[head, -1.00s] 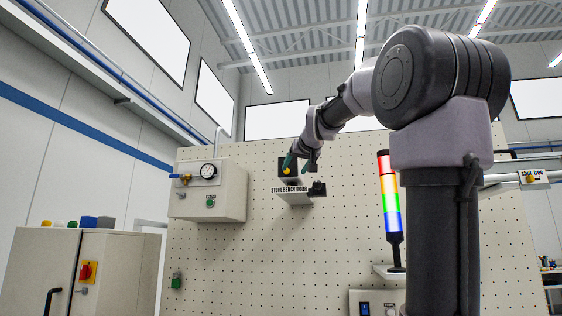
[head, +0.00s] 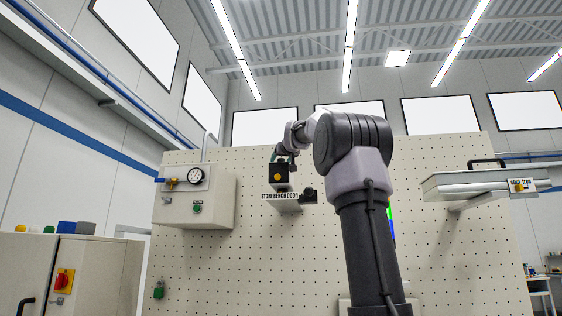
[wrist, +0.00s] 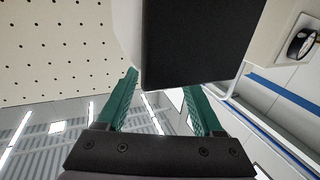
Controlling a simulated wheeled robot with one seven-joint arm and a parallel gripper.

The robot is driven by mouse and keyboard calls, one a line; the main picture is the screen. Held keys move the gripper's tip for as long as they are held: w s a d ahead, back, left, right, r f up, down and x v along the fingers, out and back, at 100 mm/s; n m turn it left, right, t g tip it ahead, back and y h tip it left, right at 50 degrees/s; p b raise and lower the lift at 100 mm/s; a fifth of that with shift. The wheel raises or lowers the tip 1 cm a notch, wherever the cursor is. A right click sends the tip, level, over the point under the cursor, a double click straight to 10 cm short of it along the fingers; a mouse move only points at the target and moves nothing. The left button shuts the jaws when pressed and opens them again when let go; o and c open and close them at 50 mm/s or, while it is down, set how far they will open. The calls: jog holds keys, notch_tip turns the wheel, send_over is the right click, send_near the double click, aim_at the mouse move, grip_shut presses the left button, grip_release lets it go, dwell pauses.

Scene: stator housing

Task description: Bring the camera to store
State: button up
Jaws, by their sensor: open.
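My gripper (head: 284,158) is open, with teal fingers just above a black box with a yellow button (head: 279,174) at the pegboard. In the wrist view the open fingers (wrist: 164,100) show with a large dark flat surface (wrist: 200,40) close beyond their tips. It overlaps part of the right finger; I cannot tell whether they touch. The sign reading "STORE BENCH DOOR" (head: 280,196) is under the box. A small dark object (head: 308,196) sits right of the sign; I cannot tell whether it is the camera. No other camera is recognisable.
A cream box with a gauge (head: 196,178) hangs left on the pegboard (head: 230,250). A cabinet with a red switch (head: 63,281) stands lower left. A shelf labelled "shut tray" (head: 472,184) juts out at right. My arm hides most of the light tower (head: 391,222).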

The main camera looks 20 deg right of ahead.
jog(key=shift+w+d, duration=0.1)
jog(key=shift+w, duration=0.25)
grip_shut()
dwell(1.2)
